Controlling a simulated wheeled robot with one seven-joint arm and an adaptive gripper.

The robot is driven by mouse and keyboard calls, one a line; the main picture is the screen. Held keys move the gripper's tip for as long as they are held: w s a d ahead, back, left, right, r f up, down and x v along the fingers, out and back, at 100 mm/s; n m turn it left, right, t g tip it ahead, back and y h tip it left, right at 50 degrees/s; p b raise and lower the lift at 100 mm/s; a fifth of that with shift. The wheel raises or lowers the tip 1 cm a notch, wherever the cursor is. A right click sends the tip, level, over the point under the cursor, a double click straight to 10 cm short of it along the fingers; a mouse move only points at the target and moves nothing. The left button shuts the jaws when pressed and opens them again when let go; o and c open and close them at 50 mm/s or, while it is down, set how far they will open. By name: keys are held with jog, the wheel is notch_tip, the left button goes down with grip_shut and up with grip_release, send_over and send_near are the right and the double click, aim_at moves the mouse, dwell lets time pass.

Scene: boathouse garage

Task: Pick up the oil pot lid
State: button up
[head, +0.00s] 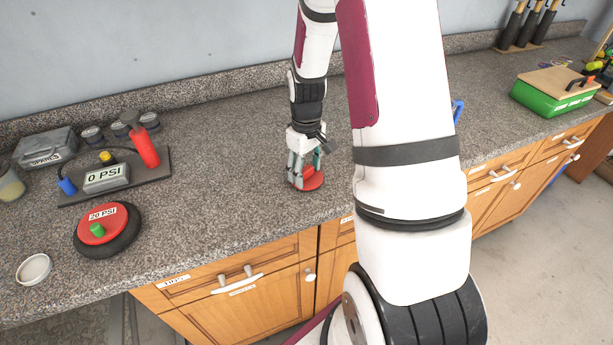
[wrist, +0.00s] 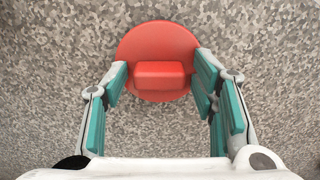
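The oil pot lid appears to be the red round disc (head: 314,182) lying flat on the speckled grey counter. The wrist view shows the red lid (wrist: 160,37) with a raised rectangular handle (wrist: 160,75) across its middle. My gripper (head: 303,172) points down over the lid and hides part of it in the head view. In the wrist view, my gripper (wrist: 160,80) is open, with one teal-padded finger on each side of the handle. A gap shows between each finger and the handle. I cannot tell the fingertips' exact height above the lid.
To the left are a pump board with a "0 PSI" box (head: 106,177), a black-and-red "20 PSI" disc (head: 103,228) and a small white dish (head: 34,268). A green box (head: 551,97) stands at the right. The counter (head: 230,190) around the lid is clear.

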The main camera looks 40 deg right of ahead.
jog(key=shift+s+f, duration=0.2)
jog(key=shift+f, duration=0.1)
jog(key=shift+r, duration=0.15)
